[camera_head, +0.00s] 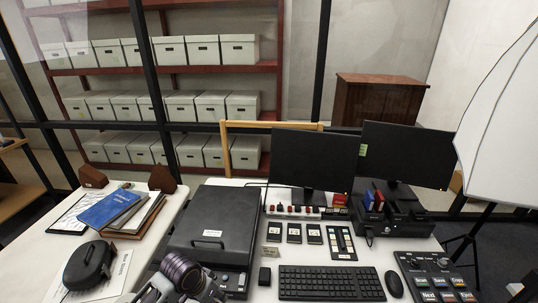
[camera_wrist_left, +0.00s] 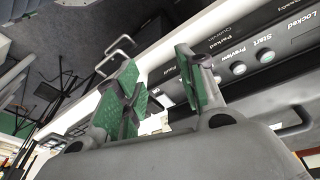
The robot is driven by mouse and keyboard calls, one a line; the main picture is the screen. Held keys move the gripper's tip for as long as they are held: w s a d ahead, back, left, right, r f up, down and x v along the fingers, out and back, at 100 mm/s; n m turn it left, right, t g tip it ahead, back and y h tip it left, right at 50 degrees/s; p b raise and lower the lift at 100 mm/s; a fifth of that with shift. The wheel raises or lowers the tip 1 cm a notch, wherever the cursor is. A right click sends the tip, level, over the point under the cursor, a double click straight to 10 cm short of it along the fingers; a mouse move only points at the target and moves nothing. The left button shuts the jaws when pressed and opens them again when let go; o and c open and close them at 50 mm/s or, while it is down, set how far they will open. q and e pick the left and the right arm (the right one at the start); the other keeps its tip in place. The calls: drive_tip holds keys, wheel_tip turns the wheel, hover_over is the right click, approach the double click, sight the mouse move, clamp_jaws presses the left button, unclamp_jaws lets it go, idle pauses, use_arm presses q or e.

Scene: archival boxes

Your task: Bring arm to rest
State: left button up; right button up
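My left arm (camera_head: 180,277) shows at the bottom of the head view, in front of a black flat-lidded machine (camera_head: 212,225). Its gripper is not clearly visible there. In the left wrist view my left gripper (camera_wrist_left: 157,62) has two green-padded fingers standing apart, with nothing held between them. Behind the fingers is a dark panel (camera_wrist_left: 255,62) with round buttons and labels such as "Start", "Preview" and "Locked". I cannot tell whether the fingers touch it. My right gripper is not in view.
The white desk (camera_head: 255,262) holds a keyboard (camera_head: 330,283), a mouse (camera_head: 394,284), a button pad (camera_head: 437,278), two monitors (camera_head: 313,159), a blue book (camera_head: 108,208) and a black rounded device (camera_head: 88,265). Shelves of archival boxes (camera_head: 202,50) stand behind. A white panel (camera_head: 500,120) is at right.

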use_arm(q)
drive_tip(key=shift+s+a+r+n+t+y, duration=0.4)
drive_tip(key=shift+s+a+r+n, duration=0.6)
drive_tip(key=shift+s, duration=1.75)
drive_tip(key=shift+s+a+r+n+t+y, duration=0.4)
drive_tip(key=shift+s+a, duration=1.1)
drive_tip(key=shift+s, duration=1.2)
wheel_tip(320, 180, down, 33)
drive_tip(key=s+g, duration=0.2)
drive_tip(key=s, duration=0.1)
drive_tip(key=s+a+f, duration=0.2)
drive_tip(key=s+f, duration=0.7)
drive_tip(key=s, duration=0.2)
drive_tip(key=s+a+f, duration=0.2)
drive_tip(key=s+f, duration=0.8)
drive_tip(key=s, duration=0.1)
drive_tip(key=shift+f+g, duration=0.25)
drive_tip(key=shift+g, duration=0.15)
